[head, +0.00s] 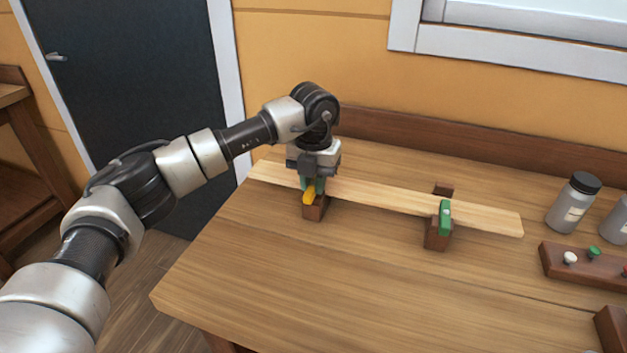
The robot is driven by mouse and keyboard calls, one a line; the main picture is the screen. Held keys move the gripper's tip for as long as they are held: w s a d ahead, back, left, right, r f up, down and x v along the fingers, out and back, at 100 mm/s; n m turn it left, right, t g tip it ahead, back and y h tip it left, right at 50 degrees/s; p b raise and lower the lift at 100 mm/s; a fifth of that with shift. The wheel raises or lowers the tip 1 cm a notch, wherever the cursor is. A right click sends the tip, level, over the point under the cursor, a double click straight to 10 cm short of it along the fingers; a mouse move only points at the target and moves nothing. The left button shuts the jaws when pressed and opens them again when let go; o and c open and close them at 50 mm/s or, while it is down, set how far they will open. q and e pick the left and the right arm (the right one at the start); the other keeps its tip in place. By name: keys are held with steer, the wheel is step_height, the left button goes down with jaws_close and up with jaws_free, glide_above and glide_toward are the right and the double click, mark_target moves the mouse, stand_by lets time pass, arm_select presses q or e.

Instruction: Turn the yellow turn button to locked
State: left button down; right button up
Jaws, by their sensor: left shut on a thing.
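The yellow turn button (309,197) sits on top of a small dark wooden block (315,210) at the front edge of a long pale plank (380,198). My left gripper (313,186) points down over it and is shut on the yellow turn button. The fingers hide part of the button, so its exact angle is hard to tell. A green turn button (445,217) stands on a second block (437,237) to the right and reaches across the plank's front edge. My right gripper is not in view.
The plank lies on a wooden bench (270,270). A small dark block (443,189) stands behind it. Grey bottles with dark caps (573,203) and a rack with coloured pegs (585,265) are at the right. The bench front is clear.

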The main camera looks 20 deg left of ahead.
mark_target(313, 183)
arm_select(q)
steer(key=shift+r, duration=0.1)
steer(key=c, duration=1)
jaws_free()
steer(key=shift+c, duration=0.2)
step_height(313, 183, up, 11)
